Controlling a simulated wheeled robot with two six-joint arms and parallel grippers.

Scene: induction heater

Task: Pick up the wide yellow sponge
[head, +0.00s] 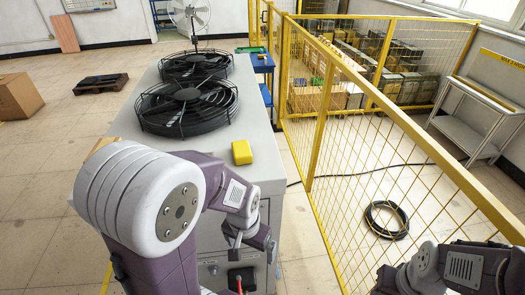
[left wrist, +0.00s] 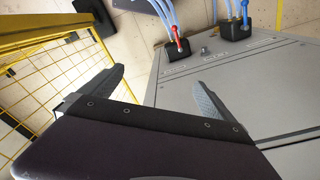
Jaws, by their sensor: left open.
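The wide yellow sponge (head: 242,152) lies on the grey top of the induction heater cabinet (head: 262,168), near its right edge in the head view. My left gripper (head: 250,250) is in front of the cabinet's near end, below the level of the top and apart from the sponge. Its two fingers are spread with nothing between them, as the left wrist view (left wrist: 160,78) also shows. The sponge does not show in the left wrist view. Part of my right arm is at the lower right of the head view; its jaws cannot be made out.
Two black round fans (head: 187,104) lie on the cabinet top beyond the sponge. A yellow mesh fence (head: 319,130) runs along the right. A black coiled cable (head: 386,220) lies on the floor there. Blue and red hoses (left wrist: 178,30) meet black fittings on the cabinet's front.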

